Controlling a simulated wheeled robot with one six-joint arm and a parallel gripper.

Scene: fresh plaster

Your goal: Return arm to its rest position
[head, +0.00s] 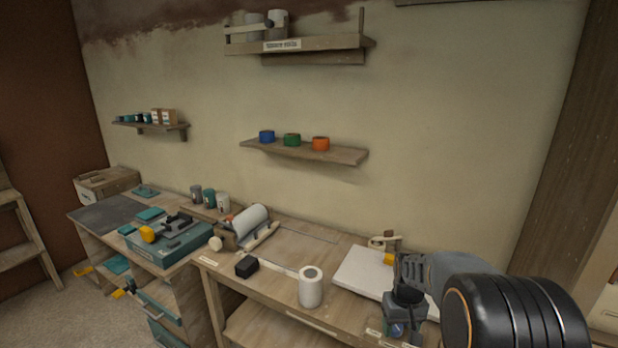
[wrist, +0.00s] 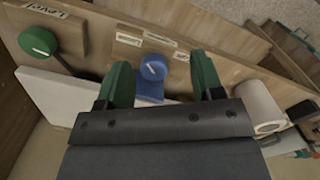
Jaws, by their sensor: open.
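My gripper (head: 402,314) hangs at the front edge of the workbench, low at the right in the head view. In the wrist view its two green fingers (wrist: 163,80) are wide apart, so it is open. A blue round-headed item (wrist: 153,67) shows in the gap between them, beside the labelled wooden edge. I cannot tell whether it lies between the fingers or just beyond them. No grip on it shows. My dark forearm hides the bench's right end in the head view.
A white board (head: 352,268) and a white roll (head: 311,288) are on the bench near my gripper. A green round-headed item (wrist: 38,42) is at the wrist view's upper left. A shelf (head: 345,154) with blue, green and orange rolls is above. Floor is free at lower left.

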